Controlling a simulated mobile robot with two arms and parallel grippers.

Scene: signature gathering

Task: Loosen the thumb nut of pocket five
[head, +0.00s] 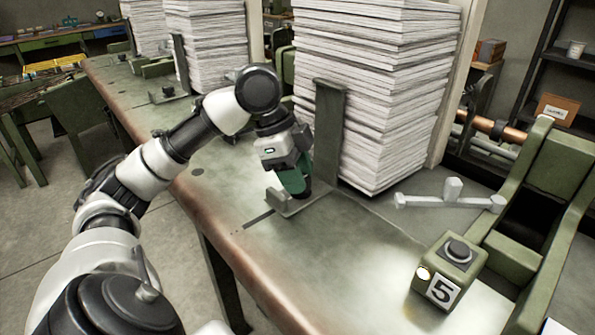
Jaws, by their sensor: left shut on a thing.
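The box with the number 5 (442,289) stands on the bench at the lower right, with a dark button on top and a lit lamp. Pocket five holds a tall stack of paper sheets (390,100). A grey-green upright guide plate (328,130) stands at the stack's near left side, on a small flat foot (282,207). My left gripper (297,187) reaches down to this foot and is shut on the dark thumb nut there. The gripper's green fingers and body hide most of the nut. My right gripper is not in view.
The green metal bench (240,200) has a rounded, worn left edge. More paper stacks (205,45) with similar guides and dark knobs (168,90) stand farther back. A pale lever arm (450,199) and green machine frame (555,165) are at right. The bench front is clear.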

